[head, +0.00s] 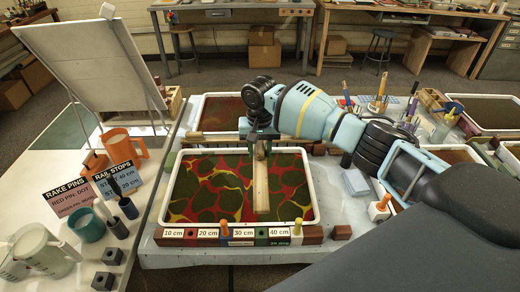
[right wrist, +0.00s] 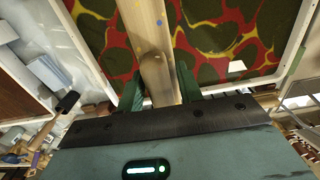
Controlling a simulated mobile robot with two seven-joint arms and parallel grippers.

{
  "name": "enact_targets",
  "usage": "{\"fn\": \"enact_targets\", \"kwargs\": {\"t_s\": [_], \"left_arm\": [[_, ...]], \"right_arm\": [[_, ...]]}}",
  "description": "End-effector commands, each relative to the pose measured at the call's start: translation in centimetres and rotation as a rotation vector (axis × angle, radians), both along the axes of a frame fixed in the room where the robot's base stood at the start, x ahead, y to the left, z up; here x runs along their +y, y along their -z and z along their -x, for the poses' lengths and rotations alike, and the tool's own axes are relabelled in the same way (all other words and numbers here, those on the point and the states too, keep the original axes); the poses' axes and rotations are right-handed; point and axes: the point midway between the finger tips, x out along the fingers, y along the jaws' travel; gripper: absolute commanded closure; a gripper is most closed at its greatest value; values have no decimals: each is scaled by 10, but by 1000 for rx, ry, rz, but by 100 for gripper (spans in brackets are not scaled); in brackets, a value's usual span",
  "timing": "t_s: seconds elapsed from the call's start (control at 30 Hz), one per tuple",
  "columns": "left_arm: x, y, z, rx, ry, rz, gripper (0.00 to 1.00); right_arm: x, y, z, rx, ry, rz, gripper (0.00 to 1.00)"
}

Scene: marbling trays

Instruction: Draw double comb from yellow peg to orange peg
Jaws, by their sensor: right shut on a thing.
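My right gripper (head: 262,138) is shut on the wooden double comb (head: 261,188), above the tray's back half. It also shows in the right wrist view, with fingers either side of the comb's wooden handle (right wrist: 155,75). The comb's bar runs front to back over the marbling tray (head: 166,205); whether its teeth touch the surface is hidden. The tray holds a dark green, red and yellow pattern. My left gripper is not in view.
Signs (head: 70,195), an orange jug (head: 118,145), a glass pitcher (head: 40,248) and cups stand on the left table. More trays lie behind and to the right. A small white block with an orange top (head: 379,208) stands right of the tray.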

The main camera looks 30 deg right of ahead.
Motion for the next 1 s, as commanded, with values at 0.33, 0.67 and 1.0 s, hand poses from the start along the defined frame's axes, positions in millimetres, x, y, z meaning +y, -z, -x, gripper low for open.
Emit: {"fn": "enact_targets", "kwargs": {"t_s": [0.33, 0.67, 1.0], "left_arm": [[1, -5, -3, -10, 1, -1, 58], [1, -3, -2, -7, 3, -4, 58], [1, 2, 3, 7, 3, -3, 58]], "right_arm": [[1, -2, 0, -2, 0, 0, 82], [0, 16, 1, 2, 0, 0, 82], [1, 36, 1, 2, 0, -1, 82]]}}
